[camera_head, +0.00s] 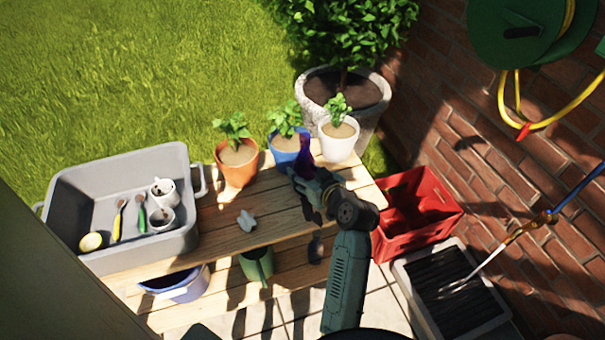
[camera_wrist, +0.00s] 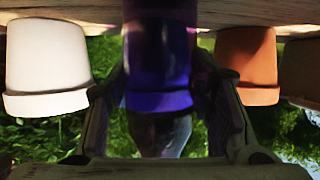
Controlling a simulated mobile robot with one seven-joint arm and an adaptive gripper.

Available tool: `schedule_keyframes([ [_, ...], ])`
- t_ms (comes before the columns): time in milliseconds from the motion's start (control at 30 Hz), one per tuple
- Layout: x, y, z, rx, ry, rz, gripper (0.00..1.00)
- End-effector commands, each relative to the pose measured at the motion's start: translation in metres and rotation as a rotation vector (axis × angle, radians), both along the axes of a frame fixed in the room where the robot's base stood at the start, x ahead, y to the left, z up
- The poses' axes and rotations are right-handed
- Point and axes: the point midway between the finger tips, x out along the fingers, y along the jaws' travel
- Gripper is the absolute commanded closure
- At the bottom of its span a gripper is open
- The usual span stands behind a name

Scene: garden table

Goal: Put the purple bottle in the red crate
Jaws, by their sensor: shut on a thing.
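The purple bottle (camera_head: 305,157) shows in the head view at the end of my gripper (camera_head: 304,182), in front of the blue pot. My gripper is shut on it, over the back right part of the wooden table. I cannot tell whether its base touches the table. In the wrist view, which is upside down, the fingers stand on either side of a dark purple-blue shape; bottle and blue pot are hard to tell apart there. The red crate (camera_head: 425,238) stands on the ground right of the table, open at the top, with no contents visible.
Plants in an orange pot (camera_head: 237,172), a blue pot (camera_head: 276,142) and a white pot (camera_head: 336,152) line the table's back edge. A grey tub (camera_head: 120,262) with tools stands left. A brick wall (camera_head: 470,150) rises behind the crate.

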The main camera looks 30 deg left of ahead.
Motion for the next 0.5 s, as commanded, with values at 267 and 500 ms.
schedule_keyframes([
  [267, -0.0005, -0.0009, -0.0007, 0.001, -0.002, 0.0, 0.86],
  [500, -0.0005, -0.0009, -0.004, 0.0, 0.0, 0.0, 0.44],
])
